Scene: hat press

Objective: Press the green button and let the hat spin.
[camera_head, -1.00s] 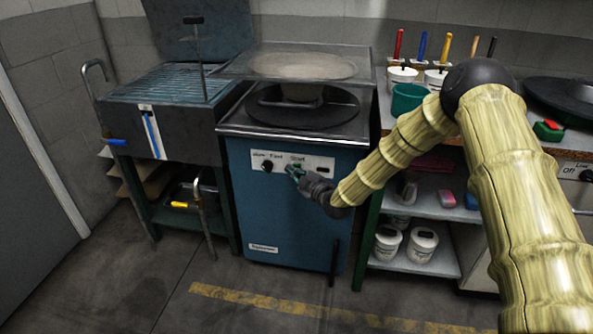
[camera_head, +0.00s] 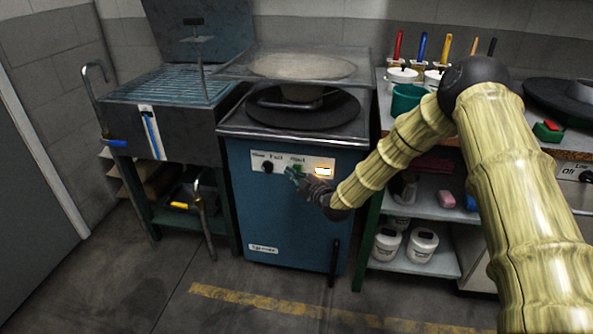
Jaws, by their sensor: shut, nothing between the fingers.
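The blue hat press (camera_head: 285,215) stands in the middle, with a light control panel (camera_head: 262,161) on its front. The green button (camera_head: 298,165) shows on the panel, just above my gripper. The dark hat (camera_head: 335,112) sits on the press top, beneath a raised clear plate with a pale round form (camera_head: 300,67). A still frame does not show whether the hat turns.
A dark sink-like unit (camera_head: 130,128) with a hose stands to the left. On the right, a bench holds brushes, white pots, a teal pot (camera_head: 407,98) and another dark hat (camera_head: 565,100). Shelves below hold white tubs (camera_head: 422,245). The floor in front is clear.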

